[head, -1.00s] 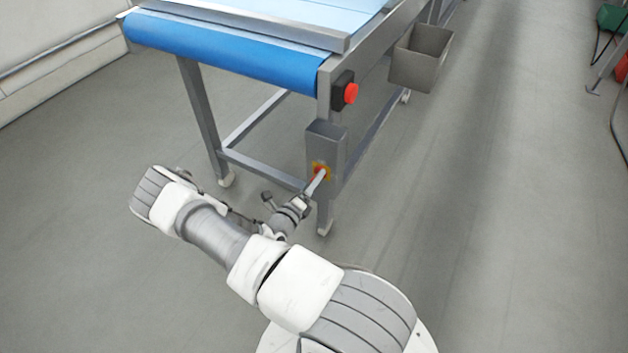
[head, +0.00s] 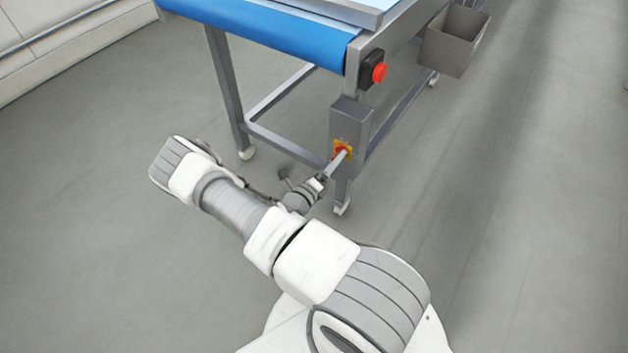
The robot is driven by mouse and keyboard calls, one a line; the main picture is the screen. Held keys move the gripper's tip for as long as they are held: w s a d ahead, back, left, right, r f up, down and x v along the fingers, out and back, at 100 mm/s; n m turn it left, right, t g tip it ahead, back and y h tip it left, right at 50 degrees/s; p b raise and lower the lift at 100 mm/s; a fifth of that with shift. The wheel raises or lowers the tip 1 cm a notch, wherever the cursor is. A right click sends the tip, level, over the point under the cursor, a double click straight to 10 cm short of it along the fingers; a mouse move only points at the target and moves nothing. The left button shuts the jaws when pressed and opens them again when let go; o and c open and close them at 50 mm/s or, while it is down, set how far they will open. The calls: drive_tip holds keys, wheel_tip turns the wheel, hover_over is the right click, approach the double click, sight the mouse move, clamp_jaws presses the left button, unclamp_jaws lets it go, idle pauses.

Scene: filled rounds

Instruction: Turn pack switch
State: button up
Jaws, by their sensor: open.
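The pack switch (head: 342,147) is a red rotary knob on a yellow plate, on the front of a grey metal box (head: 351,112) fixed to the conveyor's leg. My gripper (head: 341,159) is right in front of the switch, with its fingertips at the knob and partly covering it. The jaws are open. I cannot tell whether the fingers touch the knob or stand just short of it. The knob's angle is too small to read.
The conveyor (head: 270,34) with a blue belt stands above the switch. A red push button (head: 379,72) on a black housing is above and right of it. A grey bin (head: 454,40) hangs on the conveyor's side. The floor to the right is clear.

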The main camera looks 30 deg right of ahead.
drive_tip(key=p+v, duration=0.3)
drive_tip(key=v, duration=1.3)
drive_tip(key=c, duration=0.4)
drive_tip(key=shift+m, duration=1.1)
drive_tip(key=c, duration=0.4)
drive_tip(key=m, duration=0.3)
drive_tip(key=shift+s+m, duration=0.1)
drive_tip(key=shift+m, duration=0.3)
drive_tip(key=shift+c, duration=0.3)
drive_tip(key=w+d+m+b, duration=0.1)
drive_tip(key=w+d+m, duration=0.2)
drive_tip(key=d+m, duration=0.3)
drive_tip(key=w+d+m+b, duration=0.2)
drive_tip(key=d+m, duration=0.4)
drive_tip(key=d, duration=0.4)
drive_tip(key=shift+w+r, duration=0.2)
drive_tip(key=shift+w, duration=0.6)
drive_tip(key=shift+d, duration=0.1)
